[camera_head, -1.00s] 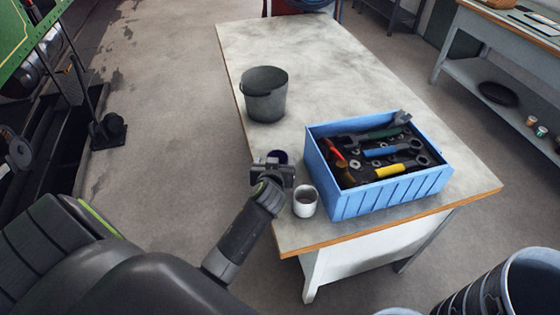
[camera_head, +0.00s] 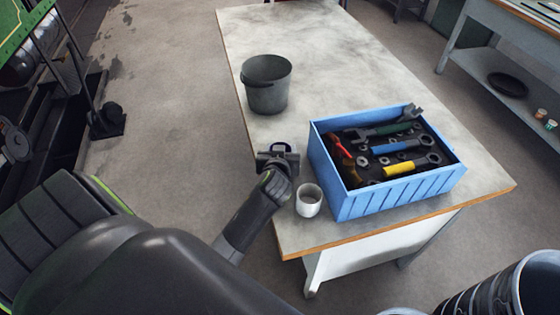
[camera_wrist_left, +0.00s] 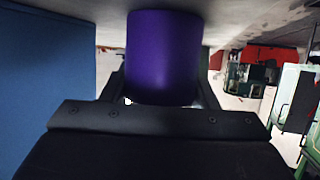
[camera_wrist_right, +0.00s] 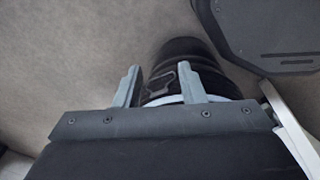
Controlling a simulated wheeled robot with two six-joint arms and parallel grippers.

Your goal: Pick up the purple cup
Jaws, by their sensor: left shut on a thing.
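The purple cup (camera_wrist_left: 164,55) fills the upper middle of the left wrist view, between the two fingers of my left gripper (camera_wrist_left: 165,88). The fingers are shut on its sides. In the head view my left gripper (camera_head: 278,160) is at the table's left edge, and only the cup's dark rim (camera_head: 281,147) shows past it. Whether the cup touches the table top cannot be told. My right gripper (camera_wrist_right: 158,68) shows in the right wrist view with its fingers apart and nothing between them.
A white cup (camera_head: 308,201) stands close to the right of my left gripper. A blue crate (camera_head: 398,200) of tools is beside it. A grey bucket (camera_head: 267,86) stands farther back on the table (camera_head: 335,60). The far table top is clear. Dark barrels (camera_head: 500,290) stand at lower right.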

